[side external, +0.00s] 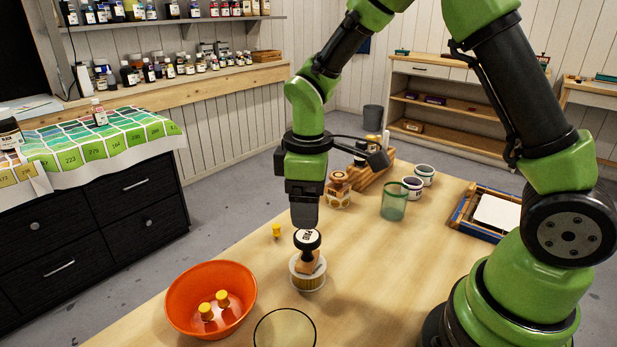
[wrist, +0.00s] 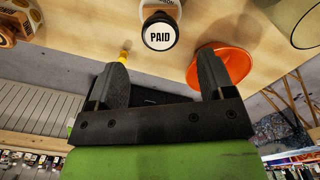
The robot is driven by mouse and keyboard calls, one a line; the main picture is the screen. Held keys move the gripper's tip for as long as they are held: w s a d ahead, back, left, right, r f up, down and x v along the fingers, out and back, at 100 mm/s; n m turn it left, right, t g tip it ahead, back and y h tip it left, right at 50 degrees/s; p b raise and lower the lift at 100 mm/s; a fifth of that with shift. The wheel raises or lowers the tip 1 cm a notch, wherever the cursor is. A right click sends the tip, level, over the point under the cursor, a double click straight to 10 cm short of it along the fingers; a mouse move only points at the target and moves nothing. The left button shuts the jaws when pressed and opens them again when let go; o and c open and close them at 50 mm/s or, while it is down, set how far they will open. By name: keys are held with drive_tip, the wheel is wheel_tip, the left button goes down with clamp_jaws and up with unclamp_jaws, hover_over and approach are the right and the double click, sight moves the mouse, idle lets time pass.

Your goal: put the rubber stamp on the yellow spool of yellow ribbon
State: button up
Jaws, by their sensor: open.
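The rubber stamp (side external: 307,240) has a black round knob marked PAID and a wooden base. My gripper (side external: 304,224) is just above the knob in the side view. In the wrist view my gripper (wrist: 163,72) has its fingers apart with nothing between them; the stamp is beyond the fingertips. The stamp's underside is hidden.
An orange bowl (side external: 190,323) holding yellow-topped pieces is at the front left. A small yellow piece (side external: 276,231) stands near the stamp. A round, black-rimmed item (side external: 285,333) is in front.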

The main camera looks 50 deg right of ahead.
sight(309, 236)
drive_tip(key=s+r+m+t+y, duration=0.1)
drive_tip(key=s+r+m+t, duration=0.35)
drive_tip(key=r, duration=0.95)
drive_tip(key=s+r+m+t+y, duration=0.1)
drive_tip(key=s+r+m+t, duration=0.1)
drive_tip(key=s+m, duration=0.4)
drive_tip(key=s, duration=0.5)
drive_tip(key=shift+a+t, duration=0.35)
drive_tip(key=shift+a, duration=0.05)
